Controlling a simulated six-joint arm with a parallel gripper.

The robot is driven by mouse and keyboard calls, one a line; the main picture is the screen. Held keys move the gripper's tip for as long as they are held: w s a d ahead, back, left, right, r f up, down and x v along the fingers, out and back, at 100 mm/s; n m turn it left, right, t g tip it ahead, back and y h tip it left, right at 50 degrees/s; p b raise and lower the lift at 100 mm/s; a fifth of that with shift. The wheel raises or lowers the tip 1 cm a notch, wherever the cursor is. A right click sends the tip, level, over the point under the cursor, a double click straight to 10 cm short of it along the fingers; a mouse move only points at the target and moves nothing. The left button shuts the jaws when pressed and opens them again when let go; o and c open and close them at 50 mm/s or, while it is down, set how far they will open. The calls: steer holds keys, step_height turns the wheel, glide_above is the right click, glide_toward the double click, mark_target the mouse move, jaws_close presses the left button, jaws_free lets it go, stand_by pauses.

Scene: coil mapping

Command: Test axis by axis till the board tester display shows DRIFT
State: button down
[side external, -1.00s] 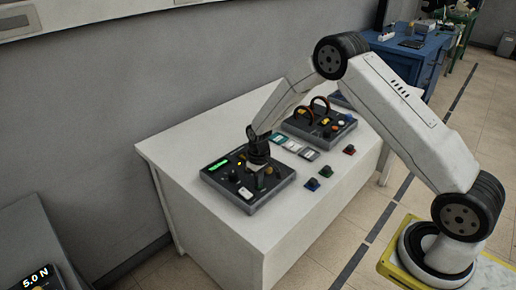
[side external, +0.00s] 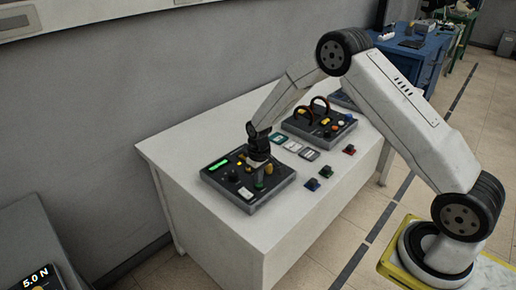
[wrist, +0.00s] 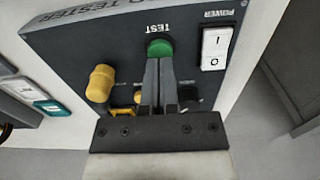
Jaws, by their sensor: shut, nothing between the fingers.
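The board tester (side external: 270,196) is a dark panel lying on the white bench. Its display (side external: 218,164) is lit green in the side view, too small to read. My gripper (wrist: 160,62) is shut and empty. Its fingertips are at the green TEST button (wrist: 160,48); I cannot tell whether they press it. The wrist view also shows a yellow knob (wrist: 100,84) on the left, a white POWER rocker switch (wrist: 216,48) on the right and a black knob (wrist: 189,97) partly behind the fingers. An orange part between them is mostly hidden. The display is outside the wrist view.
A second dark panel (side external: 318,128) with two dark loops stands farther back on the white bench (side external: 205,122). Small cards (side external: 294,147) lie between the panels. Red, green and blue small blocks (side external: 312,184) sit along the bench's right edge. A "5.0 N" readout (side external: 36,278) shows at lower left.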

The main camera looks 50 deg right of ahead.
steer(key=shift+r, duration=2.55)
steer(key=shift+s+a+r, duration=0.15)
steer(key=shift+s+r, duration=0.2)
steer(key=shift+r, duration=0.05)
steer(key=s+a+r+t, duration=0.1)
steer(key=s+r, duration=0.3)
steer(key=s, duration=0.6)
steer(key=s+a+r+t, duration=0.1)
steer(key=s+a+r, duration=0.3)
steer(key=s, duration=0.6)
steer(key=shift+s+r+t, duration=0.25)
steer(key=shift+r+t, duration=0.05)
steer(key=shift+r, duration=0.05)
